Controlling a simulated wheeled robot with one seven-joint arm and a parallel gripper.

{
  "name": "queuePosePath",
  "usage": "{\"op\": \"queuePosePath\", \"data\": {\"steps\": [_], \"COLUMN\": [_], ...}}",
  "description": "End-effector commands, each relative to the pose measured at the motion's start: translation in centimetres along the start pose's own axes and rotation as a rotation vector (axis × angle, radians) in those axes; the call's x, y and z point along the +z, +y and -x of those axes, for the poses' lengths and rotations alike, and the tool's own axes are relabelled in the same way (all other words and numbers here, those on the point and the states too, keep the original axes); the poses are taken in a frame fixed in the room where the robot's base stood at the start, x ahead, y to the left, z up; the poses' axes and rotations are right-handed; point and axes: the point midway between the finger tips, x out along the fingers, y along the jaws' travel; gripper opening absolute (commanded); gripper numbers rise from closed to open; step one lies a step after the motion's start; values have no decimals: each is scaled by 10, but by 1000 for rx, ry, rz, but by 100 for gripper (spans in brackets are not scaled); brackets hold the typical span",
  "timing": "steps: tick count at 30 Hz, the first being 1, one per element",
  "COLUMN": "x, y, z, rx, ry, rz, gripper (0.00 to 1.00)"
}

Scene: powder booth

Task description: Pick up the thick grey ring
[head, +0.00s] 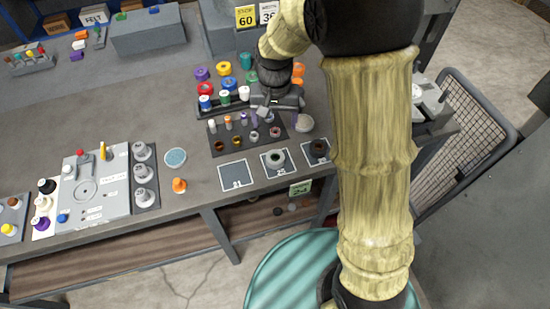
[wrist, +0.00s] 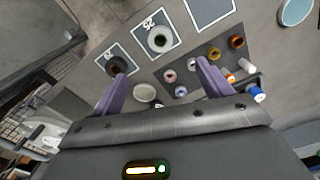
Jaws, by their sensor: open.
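A thick grey ring (head: 275,164) lies flat on the middle of three dark squares with white borders near the table's front edge. It also shows in the wrist view (wrist: 160,48), at the top middle, ahead of the fingertips. My gripper (head: 277,106) hangs above the dark parts tray (head: 222,159), behind the ring as seen from the head. In the wrist view my gripper (wrist: 161,68) shows two purple fingers spread wide apart, with nothing held between them.
A dark brown ring (head: 319,148) sits on the right square; the left square (head: 238,177) is empty. A pale round disc (head: 305,123) lies beside the tray. Coloured spools (head: 223,68) and small bottles stand behind. A grey fixture board (head: 100,190) is at left.

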Motion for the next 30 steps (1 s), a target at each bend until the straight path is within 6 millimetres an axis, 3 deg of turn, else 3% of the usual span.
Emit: {"op": "queuePosePath", "data": {"steps": [8, 30], "x": [0, 0], "y": [1, 1], "z": [-6, -117], "rx": [0, 0], "ry": [0, -1], "rz": [0, 1], "gripper": [78, 78]}}
